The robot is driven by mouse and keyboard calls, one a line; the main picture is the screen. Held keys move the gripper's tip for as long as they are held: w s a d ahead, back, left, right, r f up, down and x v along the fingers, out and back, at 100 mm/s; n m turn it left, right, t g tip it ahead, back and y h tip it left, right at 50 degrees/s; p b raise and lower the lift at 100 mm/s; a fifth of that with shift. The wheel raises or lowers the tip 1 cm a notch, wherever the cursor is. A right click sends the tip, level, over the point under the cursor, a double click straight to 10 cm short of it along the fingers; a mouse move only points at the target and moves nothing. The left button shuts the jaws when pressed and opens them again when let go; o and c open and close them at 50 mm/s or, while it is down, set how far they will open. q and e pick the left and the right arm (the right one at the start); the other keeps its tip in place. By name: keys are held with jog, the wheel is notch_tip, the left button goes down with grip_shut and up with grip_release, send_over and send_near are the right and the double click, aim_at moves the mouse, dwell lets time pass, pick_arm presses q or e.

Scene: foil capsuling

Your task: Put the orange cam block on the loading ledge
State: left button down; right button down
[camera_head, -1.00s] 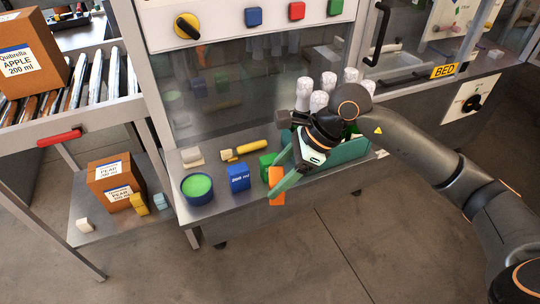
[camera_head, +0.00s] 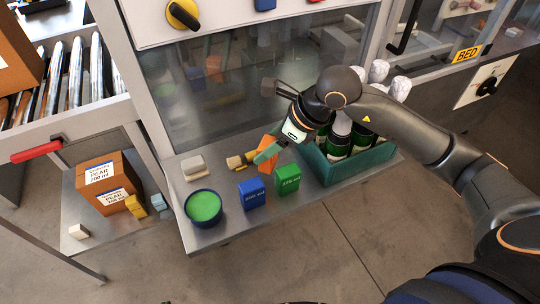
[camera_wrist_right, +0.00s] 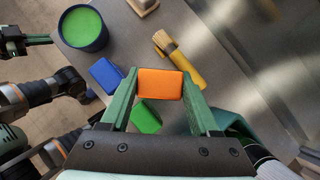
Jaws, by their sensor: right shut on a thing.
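The orange cam block (camera_head: 268,153) is between the fingers of my right gripper (camera_head: 270,152), which is shut on it. The right wrist view shows the block (camera_wrist_right: 160,84) spanning the green fingers. It hangs above the steel ledge (camera_head: 226,228), near the yellow-handled brush (camera_head: 240,160) and behind the green block (camera_head: 288,179). Whether it touches anything below is unclear. Part of my left arm, with what looks like its gripper (camera_wrist_right: 14,40), shows at the left edge of the right wrist view; its finger state is unclear.
On the ledge stand a blue block (camera_head: 251,193), a tub with green contents (camera_head: 203,207) and a pale block (camera_head: 194,168). A green crate (camera_head: 350,167) of foil-topped bottles is at the right. A glass panel (camera_head: 220,95) rises behind. Bare ledge lies in front of the blocks.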

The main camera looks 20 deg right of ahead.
jog(key=shift+w+f, duration=0.1)
jog(key=shift+f, duration=2.3)
jog(key=shift+c, duration=2)
grip_release()
jog(key=v, duration=1.2)
jog(key=shift+r, duration=0.1)
